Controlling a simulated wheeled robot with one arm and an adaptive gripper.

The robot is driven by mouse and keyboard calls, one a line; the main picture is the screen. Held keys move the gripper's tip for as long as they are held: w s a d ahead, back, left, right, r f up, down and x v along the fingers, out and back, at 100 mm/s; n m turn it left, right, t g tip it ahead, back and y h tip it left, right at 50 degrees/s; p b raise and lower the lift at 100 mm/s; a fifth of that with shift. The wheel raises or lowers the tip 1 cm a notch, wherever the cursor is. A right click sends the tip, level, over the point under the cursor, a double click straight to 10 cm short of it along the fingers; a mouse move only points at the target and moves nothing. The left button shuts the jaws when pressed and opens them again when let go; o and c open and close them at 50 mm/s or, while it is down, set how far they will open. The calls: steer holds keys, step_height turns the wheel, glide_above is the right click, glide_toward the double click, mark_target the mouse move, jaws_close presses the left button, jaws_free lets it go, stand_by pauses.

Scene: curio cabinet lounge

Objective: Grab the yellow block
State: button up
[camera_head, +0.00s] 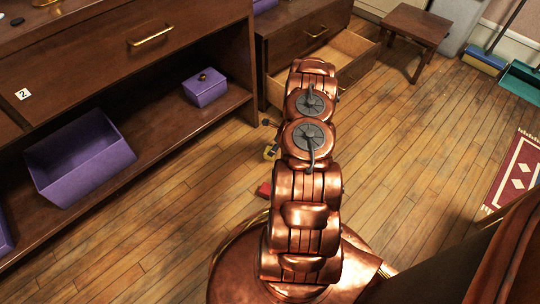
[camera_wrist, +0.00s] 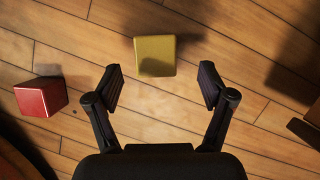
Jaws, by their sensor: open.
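The yellow block (camera_wrist: 155,56) lies on the wooden floor in the wrist view, just beyond the fingertips and roughly centred between them. My gripper (camera_wrist: 160,88) is open and empty, its two black fingers spread wide. In the head view, a small part of the yellow block (camera_head: 270,152) shows left of my copper arm. The arm hides most of that area, and the gripper's fingers cannot be made out clearly there.
A red block (camera_wrist: 41,97) lies on the floor to the left; its edge shows in the head view (camera_head: 264,189). A wooden cabinet (camera_head: 190,30) with purple boxes (camera_head: 80,160) stands left. An open drawer (camera_head: 345,50) and a stool (camera_head: 418,24) are beyond.

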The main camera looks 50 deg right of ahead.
steer(key=b+x, duration=0.1)
steer(key=x, duration=0.1)
steer(key=b+x, duration=0.1)
steer(key=x, duration=0.1)
steer(key=shift+w+a+f, duration=0.1)
steer(key=shift+a+f, duration=0.2)
steer(key=shift+f, duration=0.05)
steer(key=shift+r, duration=0.1)
steer(key=c, duration=1.3)
steer(key=shift+o, duration=0.2)
